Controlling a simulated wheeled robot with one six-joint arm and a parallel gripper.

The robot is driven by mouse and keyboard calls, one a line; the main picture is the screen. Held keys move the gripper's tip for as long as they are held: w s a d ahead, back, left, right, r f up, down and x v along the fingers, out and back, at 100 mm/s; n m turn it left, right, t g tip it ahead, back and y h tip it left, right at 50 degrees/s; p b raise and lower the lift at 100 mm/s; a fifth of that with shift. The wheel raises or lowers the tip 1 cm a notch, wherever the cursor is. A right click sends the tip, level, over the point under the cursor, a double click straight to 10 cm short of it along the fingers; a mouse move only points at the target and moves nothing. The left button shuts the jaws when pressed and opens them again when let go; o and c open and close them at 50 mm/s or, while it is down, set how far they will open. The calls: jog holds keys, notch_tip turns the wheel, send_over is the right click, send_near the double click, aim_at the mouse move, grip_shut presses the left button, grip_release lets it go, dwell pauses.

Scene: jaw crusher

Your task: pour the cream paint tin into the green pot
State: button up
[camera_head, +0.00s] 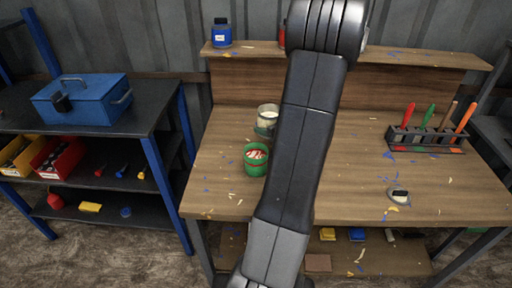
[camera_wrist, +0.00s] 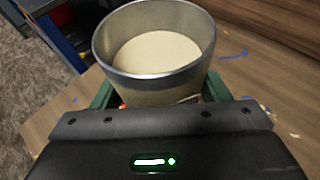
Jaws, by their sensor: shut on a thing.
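The cream paint tin (camera_wrist: 150,88) is a silver-rimmed metal tin with pale cream paint inside. It fills the upper middle of the wrist view. In the head view the tin (camera_head: 268,112) shows beside my arm, just behind the green pot and looking upright. I cannot tell the gap between tin and pot.
The workbench (camera_head: 350,195) has a rack (camera_head: 425,138) of coloured-handled tools at right and a small brush-like item (camera_head: 399,195) at front right. A blue jar (camera_head: 221,33) stands on the back ledge. A shelf with a blue toolbox (camera_head: 85,100) is at left. The bench's right middle is clear.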

notch_tip(320, 180, up, 2)
jog(key=shift+r+p, duration=0.2)
jog(key=shift+p, duration=0.45)
jog(key=s+r+p, duration=0.9)
jog(key=s+r, duration=1)
jog(key=s, duration=0.3)
jog(key=shift+r+p, duration=0.3)
jog(key=shift+r, duration=0.1)
jog(key=shift+w, duration=0.1)
